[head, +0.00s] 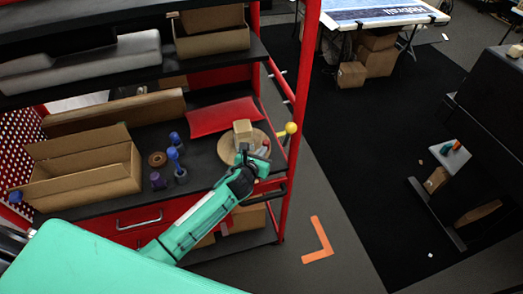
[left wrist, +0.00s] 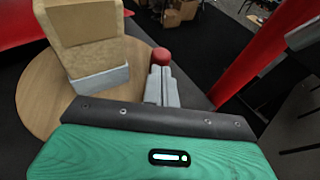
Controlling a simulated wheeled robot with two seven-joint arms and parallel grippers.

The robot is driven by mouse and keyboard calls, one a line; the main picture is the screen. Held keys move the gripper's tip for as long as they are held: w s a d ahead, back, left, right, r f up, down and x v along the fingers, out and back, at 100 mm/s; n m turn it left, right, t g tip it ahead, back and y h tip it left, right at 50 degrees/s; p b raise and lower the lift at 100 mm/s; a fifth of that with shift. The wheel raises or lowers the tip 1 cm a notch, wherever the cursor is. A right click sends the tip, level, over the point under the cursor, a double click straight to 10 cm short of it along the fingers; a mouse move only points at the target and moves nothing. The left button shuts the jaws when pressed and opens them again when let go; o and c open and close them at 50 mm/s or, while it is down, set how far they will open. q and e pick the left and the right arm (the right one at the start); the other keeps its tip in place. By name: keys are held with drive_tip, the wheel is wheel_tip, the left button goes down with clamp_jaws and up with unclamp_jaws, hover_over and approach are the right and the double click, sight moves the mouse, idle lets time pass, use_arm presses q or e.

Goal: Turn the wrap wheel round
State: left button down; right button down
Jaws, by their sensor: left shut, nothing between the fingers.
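The wrap wheel is a round, light wooden disc (head: 228,152) on the red-and-black shelf unit's middle shelf. It fills the left of the left wrist view (left wrist: 38,95). A cardboard block (head: 242,130) stands on it, with a pale grey piece at its foot in the left wrist view (left wrist: 98,80). A red round knob (left wrist: 160,56) shows just beyond my left fingertips; whether they touch it I cannot tell. My left gripper (head: 262,153) is shut and empty, at the wheel's right side. It also shows in the left wrist view (left wrist: 160,80). My right gripper is out of view.
An open cardboard box (head: 88,188), blue-topped items (head: 175,155) and a brown roll (head: 157,159) stand left on the shelf. A red sheet (head: 222,116) lies behind the wheel. A red post (head: 300,110) and a yellow ball (head: 291,128) are close on the right.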

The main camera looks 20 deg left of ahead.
sight(267, 145)
use_arm(q)
drive_tip(key=shift+w, duration=0.1)
idle(0.3)
drive_tip(key=shift+w+d+f+n+y+b, duration=0.15)
drive_tip(key=shift+w+d+n+y+b, duration=0.2)
drive_tip(key=shift+n+y+b, duration=0.3)
drive_tip(key=w+n+y, duration=0.1)
drive_tip(key=w+n+y+b, duration=0.1)
drive_tip(key=y, duration=0.1)
drive_tip(key=shift+d+n+g, duration=0.15)
drive_tip(key=shift+n+g, duration=0.1)
drive_tip(key=shift+g, duration=0.05)
drive_tip(key=shift+w+r+y+p, duration=0.3)
drive_tip(key=shift+w+y, duration=0.05)
drive_tip(key=shift+y, duration=0.1)
drive_tip(key=shift+w+f, duration=0.1)
drive_tip(key=shift+w, duration=0.2)
